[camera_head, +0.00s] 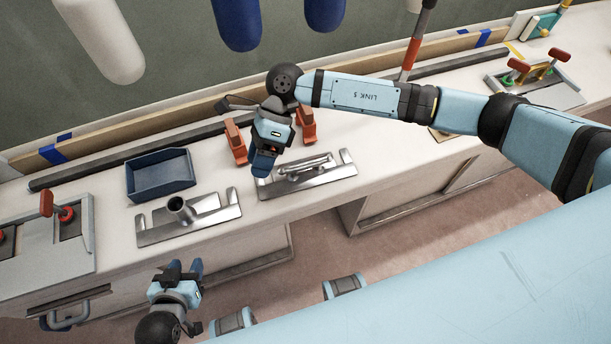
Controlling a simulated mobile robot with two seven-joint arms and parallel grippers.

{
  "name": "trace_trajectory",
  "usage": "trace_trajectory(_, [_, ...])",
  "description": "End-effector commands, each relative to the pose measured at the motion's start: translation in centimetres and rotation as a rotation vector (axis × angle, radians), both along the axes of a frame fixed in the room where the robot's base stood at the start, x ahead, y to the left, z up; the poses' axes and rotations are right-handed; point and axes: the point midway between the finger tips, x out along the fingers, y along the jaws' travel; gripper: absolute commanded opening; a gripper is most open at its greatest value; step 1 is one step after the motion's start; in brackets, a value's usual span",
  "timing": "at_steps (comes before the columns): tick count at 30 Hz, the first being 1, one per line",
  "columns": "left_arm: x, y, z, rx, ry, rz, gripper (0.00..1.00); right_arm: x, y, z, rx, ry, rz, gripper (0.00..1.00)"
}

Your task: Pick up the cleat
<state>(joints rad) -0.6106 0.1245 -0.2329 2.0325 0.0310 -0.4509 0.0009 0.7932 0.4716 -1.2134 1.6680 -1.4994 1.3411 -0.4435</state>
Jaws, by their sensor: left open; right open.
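The cleat (305,166) is a silver bar-shaped fitting lying on a flat metal plate (335,178) with upturned end brackets, on the white bench. My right gripper (263,164) hangs over the bench just left of the cleat, near the plate's left end, with its blue fingers pointing down. It is open and holds nothing that I can see; one finger largely hides the other. I cannot tell its exact height above the bench. My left gripper (184,268) is open and empty, low in the picture in front of the bench, well away from the cleat.
A similar metal plate with a short upright tube (180,210) sits to the left. Behind it is a blue open bin (160,175). Orange clamps (236,142) stand behind my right gripper. Blue and white cylinders (237,22) hang above. Red-handled clamps (47,204) are at far left.

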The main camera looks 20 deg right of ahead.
Motion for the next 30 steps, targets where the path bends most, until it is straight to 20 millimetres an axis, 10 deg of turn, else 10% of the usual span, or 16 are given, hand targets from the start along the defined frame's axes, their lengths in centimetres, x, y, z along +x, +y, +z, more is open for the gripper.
trace_trajectory(9, [0.2,0.0,-1.8,-0.006,0.003,0.003,0.43,7.4,-10.6,-1.6,-0.485,-0.259,0.213,0.54])
trace_trajectory(30, [0.3,-0.2,-1.5,-0.008,-0.002,0.002,0.43,5.2,-11.2,-9.8,-0.516,-0.269,0.223,0.54])
